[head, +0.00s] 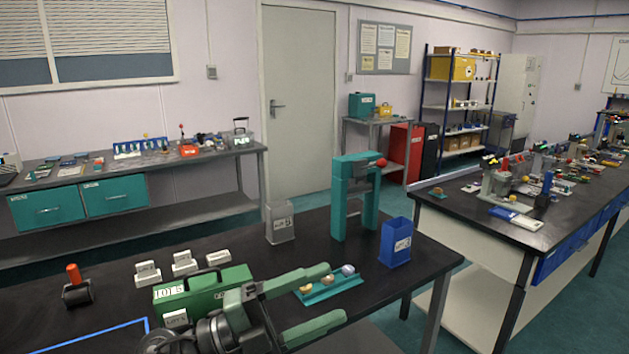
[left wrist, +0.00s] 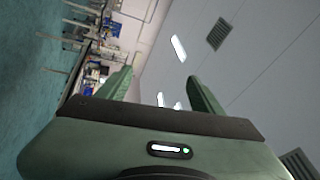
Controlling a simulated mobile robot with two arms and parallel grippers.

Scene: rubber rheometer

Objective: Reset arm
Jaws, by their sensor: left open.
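My left gripper (head: 322,299) reaches in from the bottom of the head view, over the front of the dark table (head: 345,284). Its two green fingers are spread apart, with nothing between them. In the left wrist view the open fingers (left wrist: 158,90) point out toward the room and ceiling, and no object is between them. The wrist partly covers the green case (head: 215,287) labelled LOT 5 in the head view. My right gripper is not in view.
A teal tray (head: 337,289) with small round pieces lies beside the fingers. A teal press frame (head: 341,205), a grey bin (head: 280,222) and a blue bin (head: 395,242) stand behind.

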